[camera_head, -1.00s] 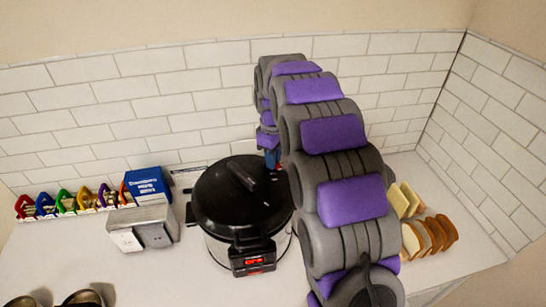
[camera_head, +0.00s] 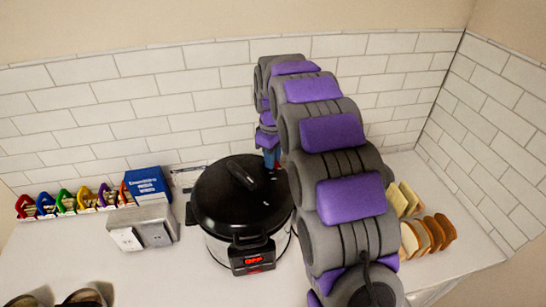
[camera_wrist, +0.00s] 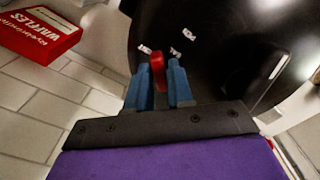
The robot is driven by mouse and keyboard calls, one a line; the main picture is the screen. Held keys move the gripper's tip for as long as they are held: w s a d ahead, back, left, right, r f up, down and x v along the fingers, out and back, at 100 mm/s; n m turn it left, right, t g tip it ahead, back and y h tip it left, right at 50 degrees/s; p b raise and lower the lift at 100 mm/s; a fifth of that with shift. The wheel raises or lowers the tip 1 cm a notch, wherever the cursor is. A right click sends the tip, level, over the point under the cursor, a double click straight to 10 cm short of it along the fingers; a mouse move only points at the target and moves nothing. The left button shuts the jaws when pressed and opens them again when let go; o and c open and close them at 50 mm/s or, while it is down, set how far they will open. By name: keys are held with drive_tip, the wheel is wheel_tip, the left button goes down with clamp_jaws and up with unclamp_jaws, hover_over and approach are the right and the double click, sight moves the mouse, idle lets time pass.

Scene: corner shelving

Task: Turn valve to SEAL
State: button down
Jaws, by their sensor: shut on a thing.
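The black round pressure cooker (camera_head: 225,205) stands on the counter with its lid on, and its front display glows red with what reads as OFF. In the wrist view, the black lid (camera_wrist: 225,75) fills the upper right. A small red valve (camera_wrist: 159,72) sits between my gripper's blue fingers (camera_wrist: 160,75), which are shut on it near the lid's rim. Small white labels (camera_wrist: 189,34) lie on the lid around the valve, too small to read for sure. In the head view, my gripper (camera_head: 271,157) is behind the cooker, partly hidden by my arm.
Bread slices (camera_head: 428,235) lie right of my arm. The tiled wall (camera_head: 190,100) is close behind. A red waffle box (camera_wrist: 38,32) shows in the wrist view.

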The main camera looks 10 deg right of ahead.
drive_tip(key=shift+a+r, duration=0.1)
drive_tip(key=m, duration=0.1)
drive_tip(key=m+p, duration=0.1)
drive_tip(key=m, duration=0.2)
drive_tip(key=shift+s+a, duration=0.1)
drive_tip(key=shift+a, duration=0.15)
drive_tip(key=shift+a+m+p, duration=0.2)
drive_tip(key=shift+m+p, duration=0.2)
drive_tip(key=shift+m, duration=0.8)
drive_tip(key=shift+a+m+p, duration=0.2)
drive_tip(key=shift+m+p, duration=0.15)
drive_tip(key=shift+m, duration=0.85)
drive_tip(key=c, duration=1.4)
unclamp_jaws()
drive_tip(key=shift+o, duration=1.4)
drive_tip(key=shift+a, duration=0.1)
drive_tip(key=shift+s, duration=0.1)
